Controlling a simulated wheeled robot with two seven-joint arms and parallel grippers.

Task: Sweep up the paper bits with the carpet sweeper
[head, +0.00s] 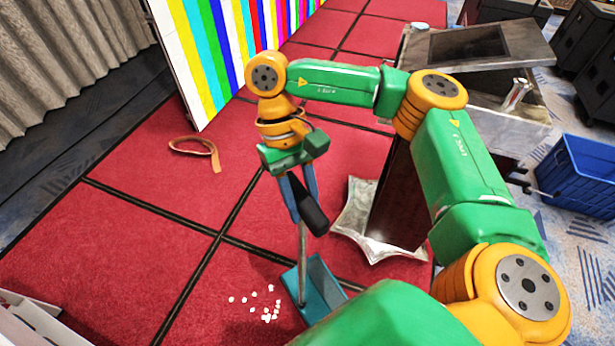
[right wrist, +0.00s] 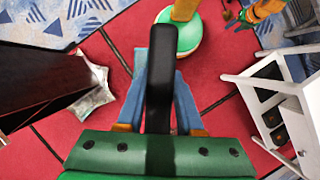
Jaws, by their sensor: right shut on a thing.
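My right gripper (head: 304,194) is shut on the black handle grip (head: 309,208) of the carpet sweeper. The handle also shows between the fingers in the right wrist view (right wrist: 160,75). The sweeper's thin grey stick runs down to its teal head (head: 321,288), which rests on the red carpet. White paper bits (head: 268,312) lie scattered on the carpet just left of the sweeper head, with a denser patch near it. My right arm hides part of the floor at the lower right. My left gripper does not show in the head view.
A dark lectern with a star-shaped silver base (head: 358,215) stands close right of the sweeper. A striped video wall (head: 213,50) is behind, with a brown strap (head: 195,150) on the carpet. A blue crate (head: 580,175) is at right, a white unit (head: 35,322) at lower left.

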